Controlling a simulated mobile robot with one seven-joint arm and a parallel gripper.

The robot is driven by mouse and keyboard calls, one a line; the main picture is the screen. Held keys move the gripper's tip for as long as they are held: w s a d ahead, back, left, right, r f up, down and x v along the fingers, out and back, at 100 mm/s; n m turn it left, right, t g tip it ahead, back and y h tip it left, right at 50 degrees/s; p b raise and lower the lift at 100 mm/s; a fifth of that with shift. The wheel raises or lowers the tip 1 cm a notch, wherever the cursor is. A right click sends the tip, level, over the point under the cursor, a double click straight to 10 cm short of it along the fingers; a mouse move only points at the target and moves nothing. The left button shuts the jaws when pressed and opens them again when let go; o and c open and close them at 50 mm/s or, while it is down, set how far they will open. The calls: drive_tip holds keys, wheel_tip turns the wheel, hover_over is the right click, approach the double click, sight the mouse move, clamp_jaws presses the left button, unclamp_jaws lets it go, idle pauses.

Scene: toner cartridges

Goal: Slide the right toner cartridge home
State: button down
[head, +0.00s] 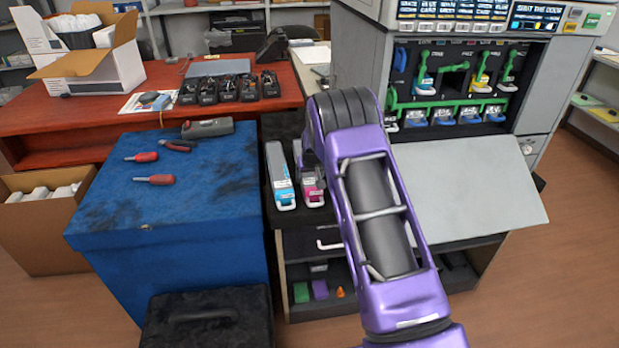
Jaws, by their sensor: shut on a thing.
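Two toner cartridges lie side by side on the black-topped cabinet. The left one (279,176) is white and cyan with a white front handle. The right one (313,190) is magenta with a white front end. My gripper (309,165) is over the magenta cartridge and shut on it; its fingertips are mostly hidden by my purple arm. The printer (365,70) stands open behind to the right, with a row of cartridge slots (453,82) with green, blue and yellow parts. A slot near the middle of the upper row looks dark, with a green lever across it.
The printer's grey lowered door (490,190) juts out at the right. A blue chest (175,205) with screwdrivers and pliers stands at the left. A red desk (100,115) behind holds several black cartridges (228,88) and an open carton (95,65). My arm crosses the cabinet's middle.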

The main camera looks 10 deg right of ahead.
drive_tip(key=shift+r+p, duration=1.4)
drive_tip(key=shift+r, duration=2.2)
